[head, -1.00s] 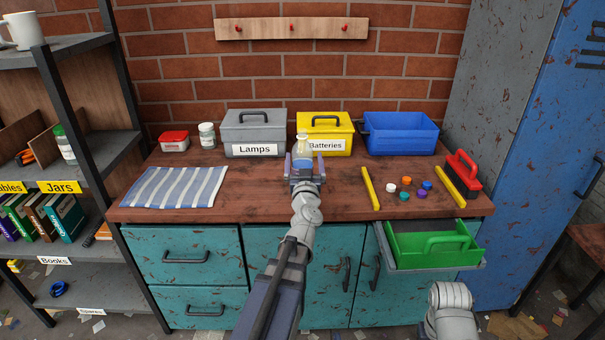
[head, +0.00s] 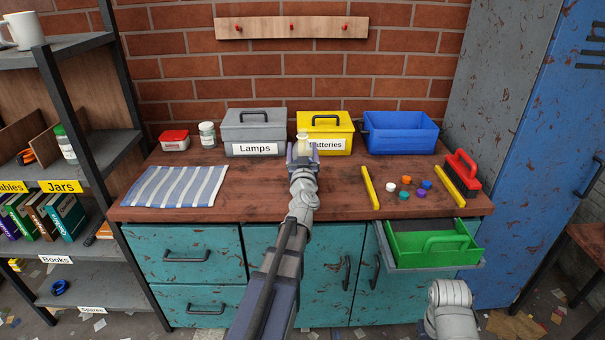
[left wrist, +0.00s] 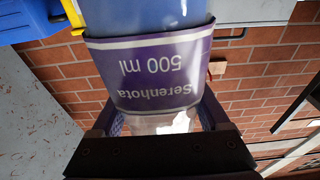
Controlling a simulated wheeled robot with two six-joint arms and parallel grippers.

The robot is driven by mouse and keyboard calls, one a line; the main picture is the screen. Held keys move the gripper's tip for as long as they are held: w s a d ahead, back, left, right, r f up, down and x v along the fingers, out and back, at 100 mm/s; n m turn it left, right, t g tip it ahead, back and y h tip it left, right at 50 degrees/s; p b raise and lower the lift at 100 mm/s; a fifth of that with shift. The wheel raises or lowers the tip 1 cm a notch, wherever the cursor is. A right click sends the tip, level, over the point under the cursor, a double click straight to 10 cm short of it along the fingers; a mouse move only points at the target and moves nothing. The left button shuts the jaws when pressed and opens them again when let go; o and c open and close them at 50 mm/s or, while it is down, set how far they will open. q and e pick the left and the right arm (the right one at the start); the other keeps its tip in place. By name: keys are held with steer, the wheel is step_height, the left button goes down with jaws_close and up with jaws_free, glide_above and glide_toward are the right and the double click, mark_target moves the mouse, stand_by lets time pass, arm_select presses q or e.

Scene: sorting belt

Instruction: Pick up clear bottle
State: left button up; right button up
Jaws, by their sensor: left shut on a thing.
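The clear bottle has a pale cap and neck (head: 302,140) that show above my left gripper (head: 302,154) in the head view. It stands at the back of the workbench, in front of the yellow Batteries box. My left gripper is shut on it, and the hand hides its lower part. In the left wrist view the bottle (left wrist: 150,60) is between the fingers, with bluish contents and a purple and white label reading "Serenhota 500 ml", upside down in the picture. I cannot tell whether its base touches the bench. My right gripper is out of view.
A grey Lamps box (head: 253,132), yellow Batteries box (head: 340,128) and blue bin (head: 400,135) line the back. A striped cloth (head: 175,186) lies left. Yellow bars, a red brush (head: 463,168) and several caps lie right. An open drawer holds a green tray (head: 435,260).

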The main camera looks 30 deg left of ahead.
arm_select(q)
jaws_close()
steer(key=shift+r, duration=0.1)
stand_by(0.5)
step_height(320, 180, up, 10)
steer(key=p, duration=1)
